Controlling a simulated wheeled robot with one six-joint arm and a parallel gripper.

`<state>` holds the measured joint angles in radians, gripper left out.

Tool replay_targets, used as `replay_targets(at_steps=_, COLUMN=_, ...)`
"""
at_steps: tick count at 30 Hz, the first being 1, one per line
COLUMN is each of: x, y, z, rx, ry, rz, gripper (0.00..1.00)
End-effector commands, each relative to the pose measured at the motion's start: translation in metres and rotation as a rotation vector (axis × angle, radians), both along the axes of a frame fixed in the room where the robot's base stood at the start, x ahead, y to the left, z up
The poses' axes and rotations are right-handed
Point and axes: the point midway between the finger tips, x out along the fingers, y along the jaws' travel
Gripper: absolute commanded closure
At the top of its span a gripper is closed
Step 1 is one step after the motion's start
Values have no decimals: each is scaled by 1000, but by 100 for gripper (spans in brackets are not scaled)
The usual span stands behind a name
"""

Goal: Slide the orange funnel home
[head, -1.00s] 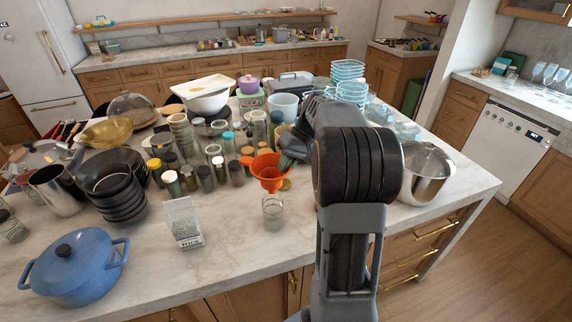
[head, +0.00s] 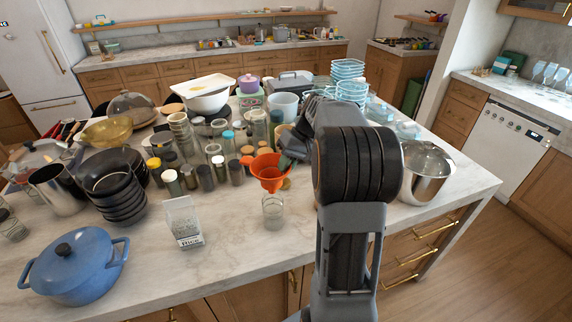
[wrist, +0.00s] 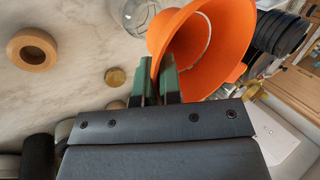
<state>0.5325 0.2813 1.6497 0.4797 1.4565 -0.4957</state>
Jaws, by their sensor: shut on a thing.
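The orange funnel (head: 268,172) is held upright above the counter, its wide mouth up and its spout down. My gripper (wrist: 160,82) is shut on the funnel's rim; in the wrist view the funnel cone (wrist: 205,45) fills the upper middle. A clear glass jar (head: 273,212) stands on the counter just below the funnel, and part of it shows in the wrist view (wrist: 137,14). The spout tip sits above the jar, and I cannot tell whether it touches the jar's mouth. My arm hides the counter to the right.
A clear rice container (head: 184,222) stands left of the jar. Several spice jars (head: 205,178) crowd behind. A blue pot (head: 75,266) and black bowls (head: 118,190) are at left, a steel pot (head: 425,172) at right. A wooden ring (wrist: 32,50) lies near the gripper.

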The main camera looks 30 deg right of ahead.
Motion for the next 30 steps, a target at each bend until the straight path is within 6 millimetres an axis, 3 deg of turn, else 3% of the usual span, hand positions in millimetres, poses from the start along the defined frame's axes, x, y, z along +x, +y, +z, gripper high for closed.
replay_targets(at_steps=30, x=0, y=0, z=-26, rx=0, ry=0, rz=0, gripper=100)
